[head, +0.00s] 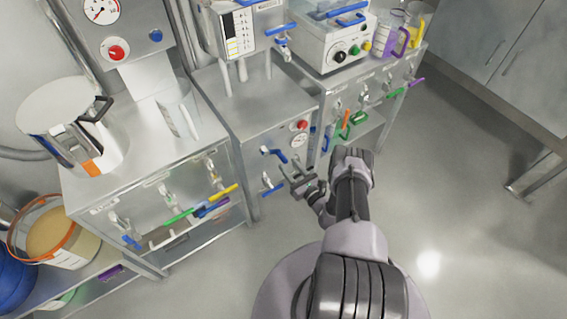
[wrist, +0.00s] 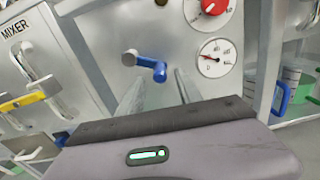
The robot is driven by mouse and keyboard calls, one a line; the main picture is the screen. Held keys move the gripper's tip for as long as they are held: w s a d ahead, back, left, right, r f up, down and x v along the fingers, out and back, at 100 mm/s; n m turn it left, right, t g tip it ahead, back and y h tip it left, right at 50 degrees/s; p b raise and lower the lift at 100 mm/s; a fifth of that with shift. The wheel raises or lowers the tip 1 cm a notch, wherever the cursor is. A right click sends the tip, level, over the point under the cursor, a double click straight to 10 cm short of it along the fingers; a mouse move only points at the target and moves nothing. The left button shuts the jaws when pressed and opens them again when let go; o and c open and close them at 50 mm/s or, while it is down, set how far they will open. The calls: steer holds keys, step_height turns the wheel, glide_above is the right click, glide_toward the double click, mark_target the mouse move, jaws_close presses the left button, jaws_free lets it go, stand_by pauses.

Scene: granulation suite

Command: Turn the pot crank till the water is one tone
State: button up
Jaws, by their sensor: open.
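A blue crank (wrist: 150,65) with a grey hub sticks out of a steel cabinet front in the wrist view. It also shows in the head view (head: 272,154). My gripper (wrist: 158,88) is open and empty, with its two fingers pointing at the panel just below the crank. In the head view my gripper (head: 298,180) is in front of the same cabinet. A steel vessel (head: 238,28) with a level scale stands above this cabinet. I cannot see any water inside it, and cannot tell which vessel the crank serves.
A red knob (wrist: 214,5) and a dial gauge (wrist: 216,58) are right of the crank. A blue lever (head: 272,188) hangs lower on the front. The floor at right is clear.

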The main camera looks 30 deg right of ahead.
mark_target(283, 159)
steer(key=w+b, duration=0.1)
steer(key=w, duration=0.3)
steer(key=shift+w, duration=0.25)
steer(key=shift+c, duration=0.2)
jaws_close()
steer(key=shift+a, duration=0.1)
stand_by(0.9)
